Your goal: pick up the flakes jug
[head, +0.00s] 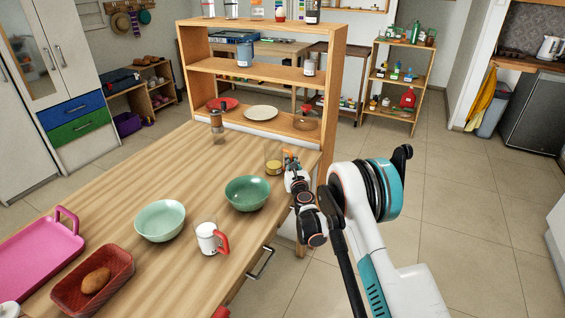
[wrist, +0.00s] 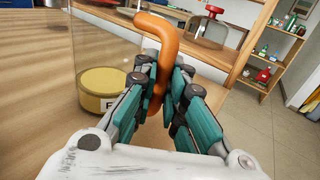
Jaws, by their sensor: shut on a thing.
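The flakes jug is a clear jug with a yellow layer (head: 273,168) at its bottom and an orange handle (wrist: 163,50). It stands upright at the far right corner of the wooden table, and I cannot tell whether its base touches the top. The wrist view shows its yellow bottom (wrist: 104,82) with a partly hidden label starting with "F". My gripper (wrist: 167,92) has its teal fingers shut on the orange handle. In the head view my gripper (head: 290,164) is at the jug's right side, partly hiding the handle.
A brown grinder-like item (head: 217,126) stands farther back. A wooden shelf (head: 335,85) rises just behind the table. Floor right is clear.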

